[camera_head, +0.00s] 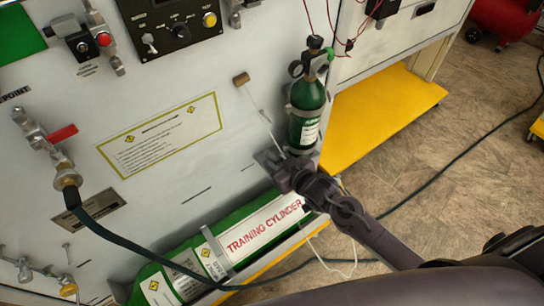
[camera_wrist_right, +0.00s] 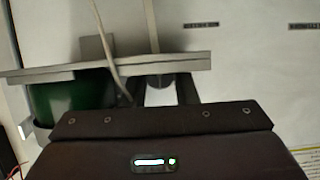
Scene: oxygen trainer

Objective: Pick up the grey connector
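My right gripper (camera_head: 277,163) is low on the white panel, just left of the green cylinder's base. In the right wrist view, its two dark fingers (camera_wrist_right: 163,92) stand apart. A short pale grey cylindrical piece, perhaps the grey connector (camera_wrist_right: 160,82), shows in line with the gap between them, under a grey bracket plate (camera_wrist_right: 110,65). I see no clear grip on it. In the head view the gripper hides this spot, and I cannot make out the connector there. My left gripper is not in view.
The small green cylinder (camera_head: 307,108) stands close right of the gripper. A thin pale cord (camera_head: 259,112) runs from a brown plug (camera_head: 241,79) down to the gripper. The large training cylinder (camera_head: 238,240) lies below. A dark hose (camera_head: 125,240) hangs at left.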

